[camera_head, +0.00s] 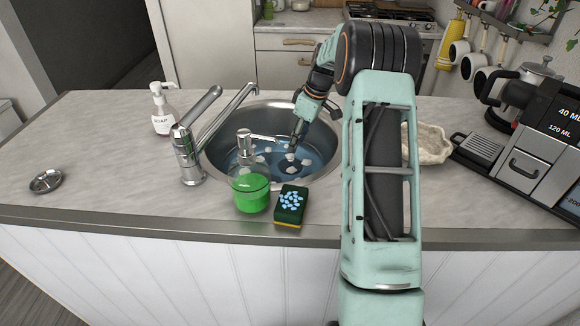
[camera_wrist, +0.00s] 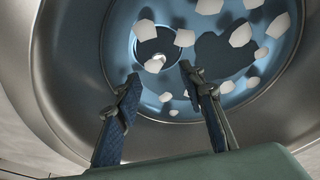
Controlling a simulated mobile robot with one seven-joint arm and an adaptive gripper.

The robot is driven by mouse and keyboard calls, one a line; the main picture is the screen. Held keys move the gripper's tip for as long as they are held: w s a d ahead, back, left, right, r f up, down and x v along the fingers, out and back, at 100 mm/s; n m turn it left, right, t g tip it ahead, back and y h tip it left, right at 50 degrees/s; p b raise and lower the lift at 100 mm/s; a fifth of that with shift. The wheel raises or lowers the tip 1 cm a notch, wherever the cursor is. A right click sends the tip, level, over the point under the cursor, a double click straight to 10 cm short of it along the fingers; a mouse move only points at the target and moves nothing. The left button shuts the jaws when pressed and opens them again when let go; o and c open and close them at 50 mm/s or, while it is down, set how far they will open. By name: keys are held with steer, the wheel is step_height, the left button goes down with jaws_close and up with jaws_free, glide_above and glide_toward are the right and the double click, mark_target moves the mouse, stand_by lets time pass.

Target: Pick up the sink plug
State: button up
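A round, pale-rimmed fitting (camera_wrist: 150,40) at the bottom of the sink shows between and beyond my fingertips in the wrist view. It looks like the sink plug or drain, but I cannot tell which; a white piece partly covers it. My gripper (camera_wrist: 158,70) is open and empty, its two fingers apart, pointing down into the sink. In the head view, my gripper (camera_head: 294,149) is over the blue water of the steel sink (camera_head: 212,131). I cannot tell how far above the fitting the fingertips are.
Several white chunks float in the water. A tap (camera_head: 184,145), a green soap bottle (camera_head: 250,190) and a sponge (camera_head: 290,205) stand along the sink's near and left side. A small metal dish (camera_head: 46,181) lies far left, with clear counter around it.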

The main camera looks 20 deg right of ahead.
mark_target(291, 159)
steer(key=x, duration=0.8)
steer(key=shift+f, duration=0.1)
jaws_close()
